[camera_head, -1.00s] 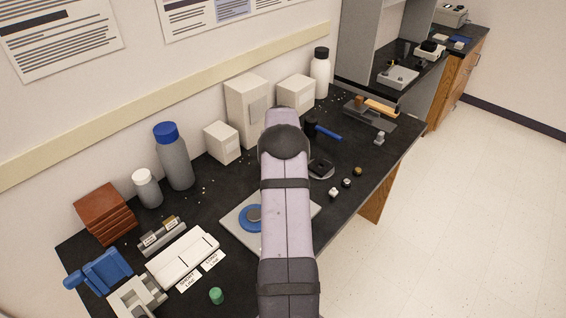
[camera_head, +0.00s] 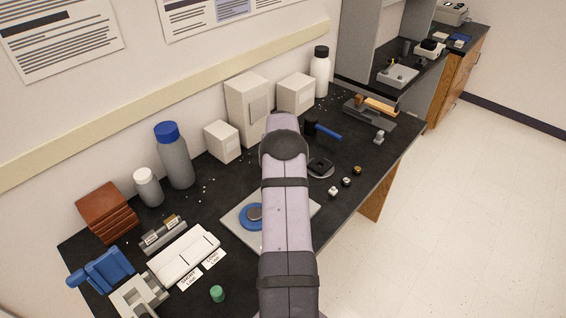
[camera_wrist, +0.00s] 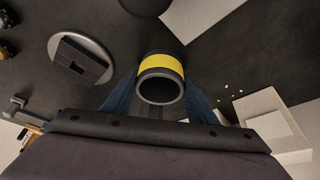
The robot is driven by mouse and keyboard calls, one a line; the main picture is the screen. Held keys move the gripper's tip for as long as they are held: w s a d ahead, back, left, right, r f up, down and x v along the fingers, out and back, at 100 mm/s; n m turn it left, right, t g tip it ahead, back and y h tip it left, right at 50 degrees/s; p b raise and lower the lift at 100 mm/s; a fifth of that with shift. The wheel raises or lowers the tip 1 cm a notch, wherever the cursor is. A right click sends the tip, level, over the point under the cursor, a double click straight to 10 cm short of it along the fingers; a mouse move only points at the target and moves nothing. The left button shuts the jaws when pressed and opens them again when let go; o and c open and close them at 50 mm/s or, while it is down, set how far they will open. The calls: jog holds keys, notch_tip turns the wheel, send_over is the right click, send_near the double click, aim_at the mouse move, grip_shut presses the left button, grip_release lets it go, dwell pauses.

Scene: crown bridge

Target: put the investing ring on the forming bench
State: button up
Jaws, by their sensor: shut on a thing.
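The investing ring (camera_wrist: 161,79) is a short dark cylinder with a yellow band, open at the end facing the wrist camera. My gripper (camera_wrist: 160,88) is shut on it, with one blue finger on each side. The ring is over the dark benchtop (camera_wrist: 225,60); its height above it is unclear. In the head view my arm covers most of the gripper and I cannot make out the ring. No surface is labelled as the forming bench; the dark worktop (camera_head: 222,188) and a further worktop (camera_head: 420,88) at the back right are in view.
A round grey plate with a black block (camera_wrist: 82,58) lies beside the ring; it also shows in the head view (camera_head: 320,167). White boxes (camera_head: 248,108), bottles (camera_head: 174,155) and a pale board (camera_head: 236,226) stand around my arm. Small caps (camera_head: 346,183) lie near the right edge.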

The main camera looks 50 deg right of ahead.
jog(key=shift+r, duration=0.1)
notch_tip(320, 180, up, 10)
jog(key=b, duration=0.3)
jog(key=w+a+r+n, duration=0.1)
jog(key=w+a+r, duration=0.2)
jog(key=w+a, duration=0.15)
jog(key=w+a+f+n+t+y, duration=0.1)
jog(key=w+a+n, duration=0.1)
jog(key=a+n, duration=0.2)
jog(key=w+a+f+n+y, duration=0.2)
jog(key=a+n, duration=0.2)
jog(key=a, duration=0.7)
jog(key=shift+a+t+p, duration=0.15)
jog(key=shift+t+p, duration=0.25)
jog(key=shift+p, duration=0.05)
jog(key=shift+f+p, duration=1.25)
jog(key=shift+f, duration=3.7)
